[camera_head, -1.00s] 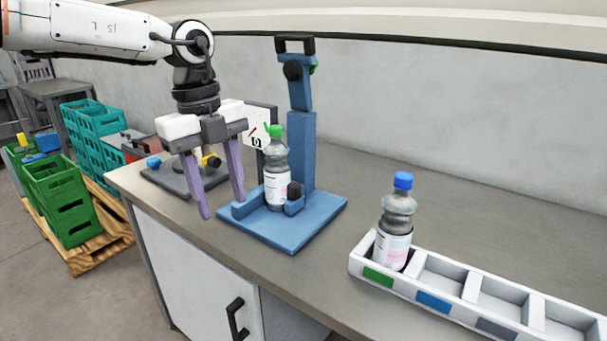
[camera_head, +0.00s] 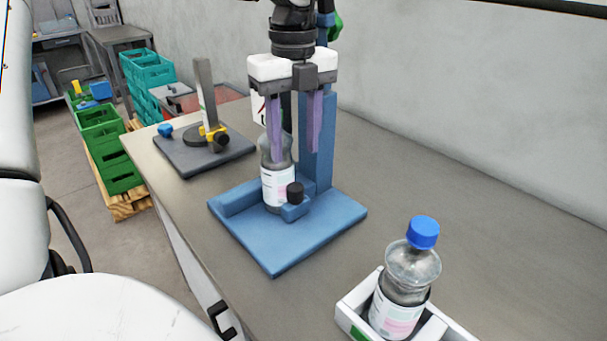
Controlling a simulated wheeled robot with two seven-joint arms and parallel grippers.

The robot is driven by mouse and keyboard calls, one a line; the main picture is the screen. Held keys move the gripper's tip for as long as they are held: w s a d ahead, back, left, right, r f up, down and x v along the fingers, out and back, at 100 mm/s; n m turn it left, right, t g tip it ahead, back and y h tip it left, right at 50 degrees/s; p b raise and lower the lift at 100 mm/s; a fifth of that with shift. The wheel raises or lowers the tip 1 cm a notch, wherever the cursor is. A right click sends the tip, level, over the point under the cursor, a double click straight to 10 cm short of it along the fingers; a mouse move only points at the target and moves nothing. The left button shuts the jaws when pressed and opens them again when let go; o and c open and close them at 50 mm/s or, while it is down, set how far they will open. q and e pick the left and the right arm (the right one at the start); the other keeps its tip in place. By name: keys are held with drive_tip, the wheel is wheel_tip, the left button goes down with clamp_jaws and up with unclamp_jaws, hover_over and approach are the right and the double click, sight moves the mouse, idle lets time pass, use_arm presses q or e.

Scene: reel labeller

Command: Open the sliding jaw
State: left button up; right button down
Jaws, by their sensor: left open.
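A blue fixture (camera_head: 262,243) with a tall blue post stands on the bench in the head view. On its base, a small blue jaw block (camera_head: 294,211) with a black knob sits close against the lower front of a bottle (camera_head: 277,186). The bottle stands upright with a white label; its top is hidden behind my gripper. My left gripper (camera_head: 294,157) points down, open, in front of the post and above the jaw block. Its purple fingers overlap the bottle's upper part in the picture; I cannot tell whether they touch it. My right gripper is not in view.
A white tray (camera_head: 347,316) holding a blue-capped bottle (camera_head: 407,280) is at the front right. A dark plate (camera_head: 183,160) with a yellow clamp (camera_head: 212,132) lies at the back left. Green crates (camera_head: 118,160) stand beyond the bench edge. The bench right of the fixture is clear.

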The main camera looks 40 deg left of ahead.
sight(295, 187)
use_arm(q)
wheel_tip(295, 187, down, 9)
drive_tip(key=shift+s+r, duration=0.1)
idle(0.3)
clamp_jaws()
